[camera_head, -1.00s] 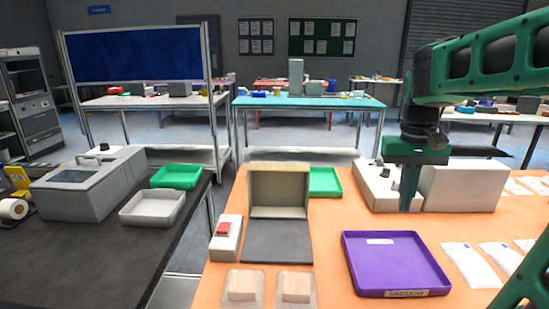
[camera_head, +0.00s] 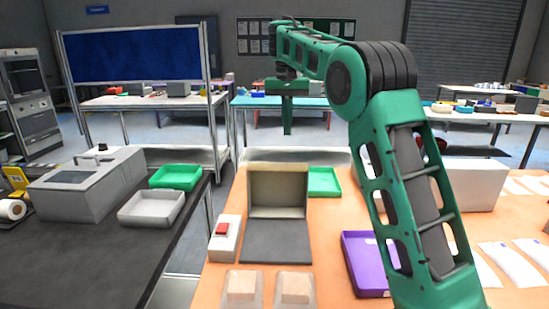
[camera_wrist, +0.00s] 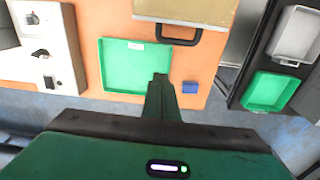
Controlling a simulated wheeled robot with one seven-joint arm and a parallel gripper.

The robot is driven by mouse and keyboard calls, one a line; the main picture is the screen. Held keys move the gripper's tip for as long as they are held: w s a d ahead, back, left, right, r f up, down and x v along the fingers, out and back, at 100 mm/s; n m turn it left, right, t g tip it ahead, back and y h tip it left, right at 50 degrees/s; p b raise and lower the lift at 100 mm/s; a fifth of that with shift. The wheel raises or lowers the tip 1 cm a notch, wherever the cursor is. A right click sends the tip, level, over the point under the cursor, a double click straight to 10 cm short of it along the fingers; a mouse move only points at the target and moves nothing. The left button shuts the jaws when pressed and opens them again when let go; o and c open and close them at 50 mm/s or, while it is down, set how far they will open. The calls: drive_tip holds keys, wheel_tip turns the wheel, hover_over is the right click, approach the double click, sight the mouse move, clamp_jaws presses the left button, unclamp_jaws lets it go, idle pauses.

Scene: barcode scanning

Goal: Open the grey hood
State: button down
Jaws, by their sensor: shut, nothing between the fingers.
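A grey machine (camera_head: 88,183) stands on the dark table at the left. Its sloped top has a dark window panel, and a small dark knob shows at its back; the top looks shut. A beige box (camera_head: 278,190) with an open front stands on the orange table, with a dark grey flat panel (camera_head: 276,241) before it. In the wrist view, the box's top edge (camera_wrist: 185,8) shows with a dark handle (camera_wrist: 180,36). My gripper (camera_head: 287,130) is shut and empty, pointing down above and behind the box, apart from it. It also shows in the wrist view (camera_wrist: 160,78).
A green tray (camera_head: 322,182) lies behind the box on the orange table (camera_head: 330,276). A white tray (camera_head: 152,208) and a green tray (camera_head: 176,177) lie by the grey machine. My arm partly covers the purple tray (camera_head: 364,278). A gap separates the two tables.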

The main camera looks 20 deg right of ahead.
drive_tip(key=s+a+f, duration=0.1)
drive_tip(key=a+f, duration=0.2)
drive_tip(key=f, duration=0.6)
drive_tip(key=shift+s+a, duration=0.2)
drive_tip(key=shift+s, duration=0.05)
idle(0.4)
